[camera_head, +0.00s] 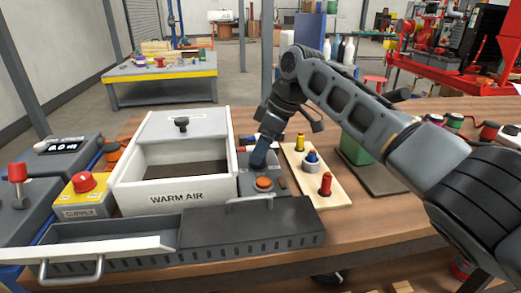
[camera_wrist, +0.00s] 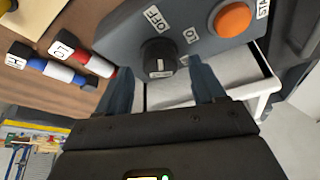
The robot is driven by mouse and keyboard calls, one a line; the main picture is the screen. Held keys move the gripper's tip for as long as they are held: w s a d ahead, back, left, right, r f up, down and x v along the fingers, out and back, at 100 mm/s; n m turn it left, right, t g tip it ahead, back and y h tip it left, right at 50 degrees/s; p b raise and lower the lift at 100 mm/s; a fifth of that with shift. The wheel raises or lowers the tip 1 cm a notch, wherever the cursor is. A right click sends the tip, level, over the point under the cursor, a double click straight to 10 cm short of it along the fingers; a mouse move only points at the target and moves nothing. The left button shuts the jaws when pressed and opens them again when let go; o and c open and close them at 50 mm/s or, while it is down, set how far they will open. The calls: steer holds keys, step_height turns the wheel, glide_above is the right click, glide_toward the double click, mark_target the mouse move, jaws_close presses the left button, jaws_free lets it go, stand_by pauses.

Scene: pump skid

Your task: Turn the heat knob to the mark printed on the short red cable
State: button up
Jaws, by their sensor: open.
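The heat knob (camera_wrist: 160,57) is black with a white pointer line, on a grey control panel (camera_wrist: 195,20) next to an orange button (camera_wrist: 233,19). OFF and a second printed mark show near it; the smaller lettering is hard to read. My gripper (camera_wrist: 161,72) is open, one finger on each side of the knob; contact cannot be told. In the head view my gripper (camera_head: 259,160) is over the panel beside the WARM AIR box and hides the knob. A short red-and-white piece (camera_wrist: 78,66), perhaps the red cable, lies by a small white tag (camera_wrist: 62,48).
A blue-and-white piece (camera_wrist: 52,70) lies by another tag. The WARM AIR box (camera_head: 175,197) stands left of the panel, with an open grey tray (camera_head: 110,232) in front. A wooden board (camera_head: 318,172) with yellow, blue and red pieces stands close on the right.

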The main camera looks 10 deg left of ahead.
steer(key=shift+a+f, duration=0.25)
steer(key=shift+f, duration=0.3)
steer(key=c, duration=1.1)
